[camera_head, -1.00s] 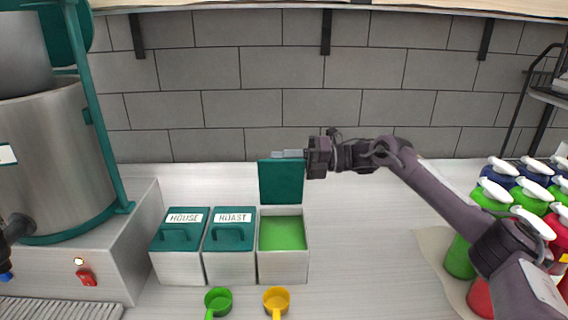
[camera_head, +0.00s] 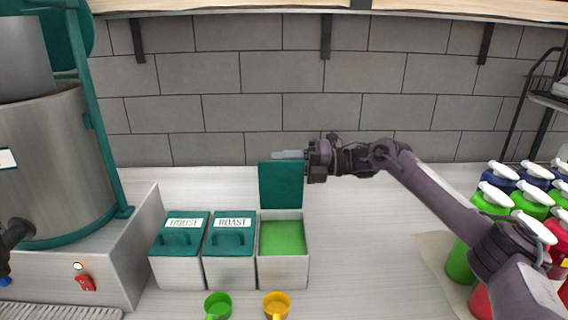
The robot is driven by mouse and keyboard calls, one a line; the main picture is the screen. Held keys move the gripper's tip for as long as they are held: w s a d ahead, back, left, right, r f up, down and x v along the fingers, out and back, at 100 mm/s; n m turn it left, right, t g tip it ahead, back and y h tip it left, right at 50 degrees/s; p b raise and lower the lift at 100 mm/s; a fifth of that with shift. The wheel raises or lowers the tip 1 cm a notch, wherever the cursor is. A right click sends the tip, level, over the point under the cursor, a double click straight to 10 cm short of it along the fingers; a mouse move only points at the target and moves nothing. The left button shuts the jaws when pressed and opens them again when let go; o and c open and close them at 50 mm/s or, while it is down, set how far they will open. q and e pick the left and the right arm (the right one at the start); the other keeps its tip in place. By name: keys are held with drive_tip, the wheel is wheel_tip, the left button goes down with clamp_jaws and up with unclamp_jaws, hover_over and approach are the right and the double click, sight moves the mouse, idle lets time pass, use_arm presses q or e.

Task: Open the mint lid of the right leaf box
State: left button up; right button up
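The right leaf box (camera_head: 283,270) stands at the right end of a row of three white boxes, with green contents (camera_head: 283,238) showing inside. Its teal lid (camera_head: 281,187) stands upright at the box's back edge, open. My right gripper (camera_head: 290,155) is at the lid's top edge, with its grey fingers pointing left along it. The fingers overlap in this side view, so their gap is not visible, and I cannot tell whether they touch the lid. My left gripper is not clearly in view; only a dark part shows at the left edge.
Two closed boxes labelled HOUSE (camera_head: 180,262) and ROAST (camera_head: 230,265) stand left of the open box. A green scoop (camera_head: 217,305) and a yellow scoop (camera_head: 276,304) lie in front. A large steel urn (camera_head: 60,165) stands left. Several colored bottles (camera_head: 460,262) stand right. The counter between is clear.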

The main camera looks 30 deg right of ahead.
drive_tip(key=b+v, duration=0.2)
drive_tip(key=v, duration=0.5)
drive_tip(key=shift+d+b, duration=0.3)
drive_tip(key=shift+d, duration=0.05)
drive_tip(key=shift+s, duration=0.15)
